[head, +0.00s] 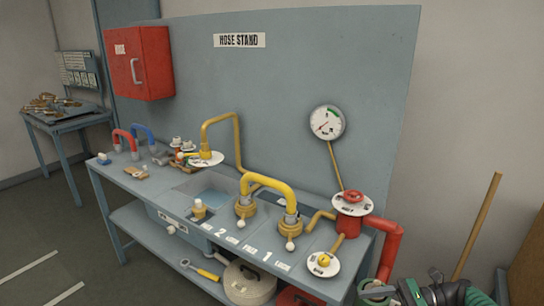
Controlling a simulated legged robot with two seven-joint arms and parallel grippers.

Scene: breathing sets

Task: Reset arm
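Neither of my grippers shows clearly in the head view, and no arm comes in from the left. A dark and green piece (445,291) is cut off by the bottom edge at the right. I cannot tell what it is. The task names no object other than the arm. The grey hose stand bench (135,183) stands in front of me, with a yellow curved pipe (268,182) on two brass fittings near its middle.
A red box (138,63) and a round gauge (326,122) are at the back panel. A red valve wheel (353,197) and red pipe (388,240) stand at the bench's right end. A side table (70,123) is at far left. Floor (50,235) at front left is clear.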

